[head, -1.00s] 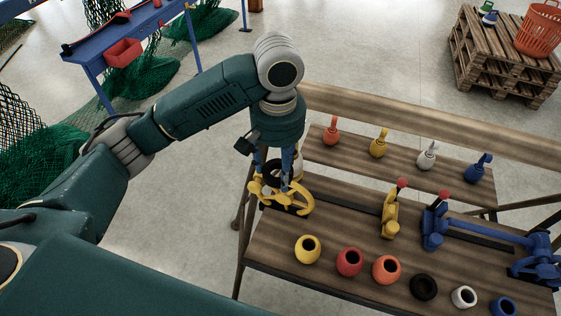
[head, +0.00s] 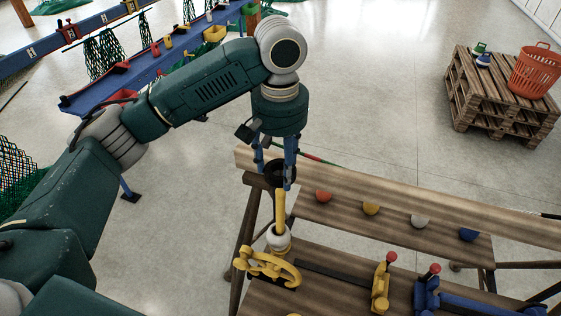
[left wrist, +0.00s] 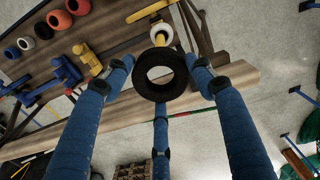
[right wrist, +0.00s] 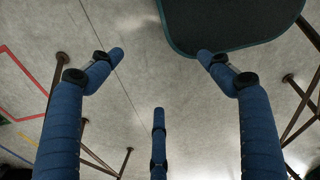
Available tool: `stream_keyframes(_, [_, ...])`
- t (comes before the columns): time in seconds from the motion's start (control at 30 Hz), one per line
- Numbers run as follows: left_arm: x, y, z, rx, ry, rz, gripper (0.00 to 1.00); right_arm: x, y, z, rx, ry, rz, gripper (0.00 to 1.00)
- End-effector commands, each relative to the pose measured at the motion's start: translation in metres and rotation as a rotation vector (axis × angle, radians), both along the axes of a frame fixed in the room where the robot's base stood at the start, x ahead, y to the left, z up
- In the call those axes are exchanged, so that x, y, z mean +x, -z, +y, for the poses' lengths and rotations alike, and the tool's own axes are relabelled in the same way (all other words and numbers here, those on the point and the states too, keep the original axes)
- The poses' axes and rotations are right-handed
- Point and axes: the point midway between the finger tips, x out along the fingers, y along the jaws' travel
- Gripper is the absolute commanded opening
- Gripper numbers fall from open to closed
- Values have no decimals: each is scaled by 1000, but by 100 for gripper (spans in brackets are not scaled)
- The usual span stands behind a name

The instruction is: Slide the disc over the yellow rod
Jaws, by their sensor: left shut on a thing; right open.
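A black ring-shaped disc (head: 272,180) is held between the fingers of my left gripper (head: 276,166). The disc (left wrist: 142,88) also shows in the left wrist view, its hole empty. The yellow rod (head: 279,211) stands upright on the bench, with a white ring (head: 278,243) around its lower part. In the head view the rod's top ends just below the disc. In the left wrist view the rod (left wrist: 161,37) shows beside the disc, not through its hole. My right gripper (right wrist: 158,80) is open and empty, seen only in its own wrist view.
A yellow curved handle (head: 266,267), a yellow clamp (head: 380,284) and a blue one (head: 427,292) are on the wooden bench (head: 330,266). Several coloured rings (left wrist: 58,19) lie farther along it. A pallet (head: 497,102) with an orange basket (head: 535,72) stands away at right.

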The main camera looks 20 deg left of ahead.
Motion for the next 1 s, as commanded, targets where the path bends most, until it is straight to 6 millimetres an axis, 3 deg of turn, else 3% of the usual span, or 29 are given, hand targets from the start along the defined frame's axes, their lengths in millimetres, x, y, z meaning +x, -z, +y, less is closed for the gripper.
stream_keyframes(0.43, [0, 33, 0, 1, 0, 1, 24, 15, -1, 1, 3, 0, -23, 78])
stream_keyframes(1.0, [0, 61, 0, 1, 0, 0, 23, 11, 5, 1, 3, -1, -17, 78])
